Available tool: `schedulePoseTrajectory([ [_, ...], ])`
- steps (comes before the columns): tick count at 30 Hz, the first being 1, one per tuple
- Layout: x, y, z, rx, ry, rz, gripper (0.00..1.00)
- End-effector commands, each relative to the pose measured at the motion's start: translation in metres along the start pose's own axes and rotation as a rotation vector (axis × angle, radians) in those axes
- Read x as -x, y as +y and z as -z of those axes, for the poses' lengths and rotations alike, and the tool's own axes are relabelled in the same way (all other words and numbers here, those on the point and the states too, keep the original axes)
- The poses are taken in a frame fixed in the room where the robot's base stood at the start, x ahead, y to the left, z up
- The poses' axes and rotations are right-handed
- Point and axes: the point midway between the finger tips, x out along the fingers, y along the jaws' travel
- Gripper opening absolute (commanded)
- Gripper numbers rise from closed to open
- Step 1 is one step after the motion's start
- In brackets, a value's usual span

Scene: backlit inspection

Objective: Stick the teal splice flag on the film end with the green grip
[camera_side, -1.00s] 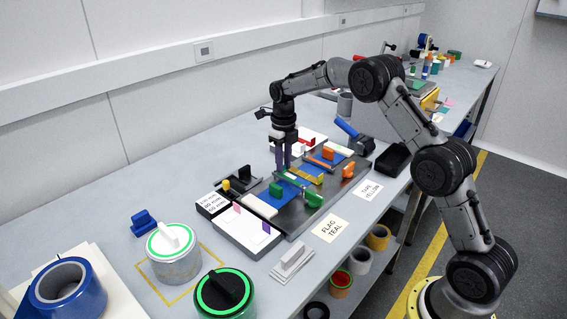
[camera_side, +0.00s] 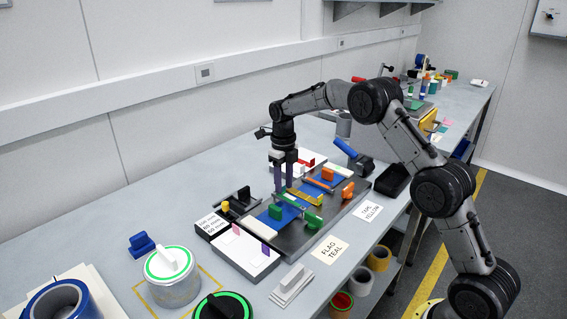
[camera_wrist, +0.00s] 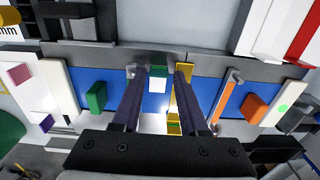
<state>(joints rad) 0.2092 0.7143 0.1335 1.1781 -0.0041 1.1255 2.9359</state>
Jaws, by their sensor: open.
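My gripper (camera_wrist: 159,72) is open, fingers pointing down over the blue film strip (camera_wrist: 208,92); it also shows in the side view (camera_side: 284,188). A small teal piece (camera_wrist: 158,71) with a white part below it sits between the fingertips in the wrist view, apparently the splice flag. Whether a finger touches it, I cannot tell. The green grip (camera_wrist: 97,95) stands on the blue film left of my fingers; in the side view it is the small green block (camera_side: 276,211). An orange grip (camera_wrist: 253,105) stands to the right. The fingers hide part of the film.
A yellow strip (camera_side: 305,198) lies across the film beside my right finger. A green clamp (camera_side: 313,221) and an orange one (camera_side: 348,190) stand along the plate's front. A white tray (camera_side: 236,256) holds pink and purple flags. The front table has bare room.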

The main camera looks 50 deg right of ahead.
Motion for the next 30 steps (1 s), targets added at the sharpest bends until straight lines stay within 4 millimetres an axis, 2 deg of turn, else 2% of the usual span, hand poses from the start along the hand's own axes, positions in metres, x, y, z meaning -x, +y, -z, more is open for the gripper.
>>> schedulePoseTrajectory([
  [1,0.015,0.005,-0.003,0.003,-0.013,-0.006,0.64],
  [15,0.109,0.001,-0.001,0.001,-0.015,0.000,0.64],
  [21,0.129,0.000,-0.001,0.000,-0.011,0.001,0.64],
  [30,0.134,-0.001,0.000,0.000,-0.010,0.001,0.64],
])
